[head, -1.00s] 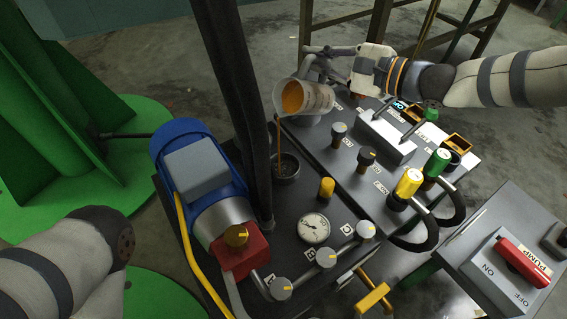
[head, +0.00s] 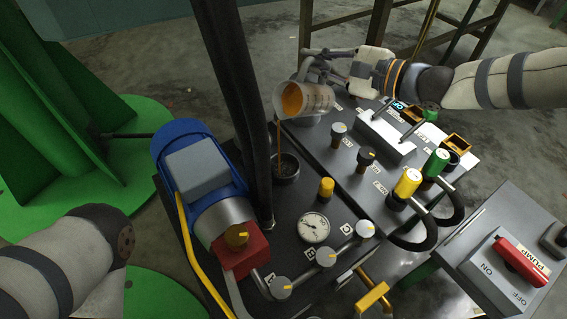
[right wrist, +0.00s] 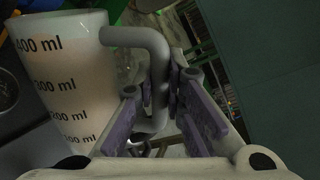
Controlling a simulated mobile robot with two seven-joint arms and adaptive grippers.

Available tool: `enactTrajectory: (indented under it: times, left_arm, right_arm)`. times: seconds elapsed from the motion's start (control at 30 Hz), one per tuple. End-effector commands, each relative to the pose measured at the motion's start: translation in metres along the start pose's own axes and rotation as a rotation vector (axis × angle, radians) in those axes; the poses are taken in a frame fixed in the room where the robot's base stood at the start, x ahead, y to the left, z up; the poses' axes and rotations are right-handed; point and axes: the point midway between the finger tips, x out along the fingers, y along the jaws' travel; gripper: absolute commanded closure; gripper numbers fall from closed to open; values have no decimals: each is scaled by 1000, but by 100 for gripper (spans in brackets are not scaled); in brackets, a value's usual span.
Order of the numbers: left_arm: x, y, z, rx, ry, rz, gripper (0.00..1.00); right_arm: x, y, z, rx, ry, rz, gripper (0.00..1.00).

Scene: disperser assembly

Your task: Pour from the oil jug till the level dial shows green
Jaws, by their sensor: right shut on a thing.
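The oil jug (head: 312,98) is a clear measuring jug with amber oil, tilted to the left in the head view. A thin brown stream (head: 279,140) falls from its lip into the round dark filler opening (head: 286,168) on the black deck. My right gripper (head: 328,62) is shut on the jug's handle; the right wrist view shows the grey handle (right wrist: 152,75) between the purple finger pads and the jug's ml marks (right wrist: 70,85). The dial (head: 313,228) has a white face; I see no clear green on it, and its needle is too small to read. My left gripper is out of view.
A blue motor (head: 180,140) and a thick black hose (head: 240,100) stand left of the filler opening. Knobs and yellow and green capped fittings (head: 408,182) stand to the right. A red pump switch (head: 520,262) sits at the lower right.

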Motion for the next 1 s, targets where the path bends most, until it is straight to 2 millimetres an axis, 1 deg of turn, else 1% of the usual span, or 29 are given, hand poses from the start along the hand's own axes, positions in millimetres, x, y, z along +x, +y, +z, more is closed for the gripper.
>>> enactTrajectory:
  times: [1.0]
  left_arm:
    - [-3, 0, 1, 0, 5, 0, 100]
  right_arm:
    - [0, 0, 3, -31, 5, -2, 100]
